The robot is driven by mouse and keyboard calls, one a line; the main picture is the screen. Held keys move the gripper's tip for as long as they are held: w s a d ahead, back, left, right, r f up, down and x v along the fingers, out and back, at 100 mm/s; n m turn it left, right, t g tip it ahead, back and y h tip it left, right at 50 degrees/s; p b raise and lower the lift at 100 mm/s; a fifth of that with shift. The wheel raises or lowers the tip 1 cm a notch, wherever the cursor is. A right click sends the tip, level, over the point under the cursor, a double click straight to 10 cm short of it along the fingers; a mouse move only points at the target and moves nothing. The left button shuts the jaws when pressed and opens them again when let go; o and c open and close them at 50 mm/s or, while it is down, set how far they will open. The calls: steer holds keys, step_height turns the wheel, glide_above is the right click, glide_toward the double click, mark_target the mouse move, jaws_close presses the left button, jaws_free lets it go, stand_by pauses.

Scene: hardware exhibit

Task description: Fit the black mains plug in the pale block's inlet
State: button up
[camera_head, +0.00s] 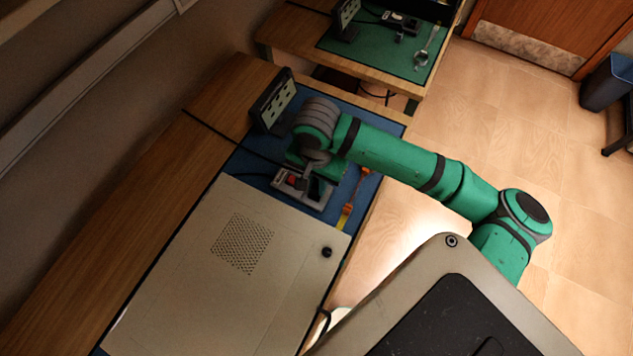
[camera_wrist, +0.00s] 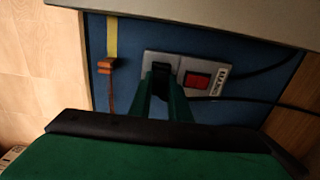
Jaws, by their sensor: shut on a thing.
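The pale block (camera_head: 314,204) lies on the blue mat, just beyond the large pale case. In the wrist view the pale block (camera_wrist: 177,61) shows a red switch (camera_wrist: 197,80) and a printed label on its right part. My gripper (camera_wrist: 164,88) is shut on the black mains plug (camera_wrist: 160,70), which is over the left part of the block. The plug and the fingers hide the inlet, so I cannot tell how far in the plug is. In the head view my wrist covers the plug.
The large pale case (camera_head: 180,270) fills the near part of the bench. A small dark-framed panel (camera_head: 272,102) stands behind my wrist. An orange item (camera_head: 348,208) with a yellow strip lies right of the block. Dark cables (camera_wrist: 255,99) run off to the right in the wrist view.

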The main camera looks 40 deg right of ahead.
steer(key=shift+f, duration=0.5)
stand_by(0.3)
steer(key=o, duration=0.9)
steer(key=shift+o, duration=0.5)
steer(key=shift+o, duration=1)
steer(key=shift+r, duration=0.7)
steer(key=shift+r, duration=2.9)
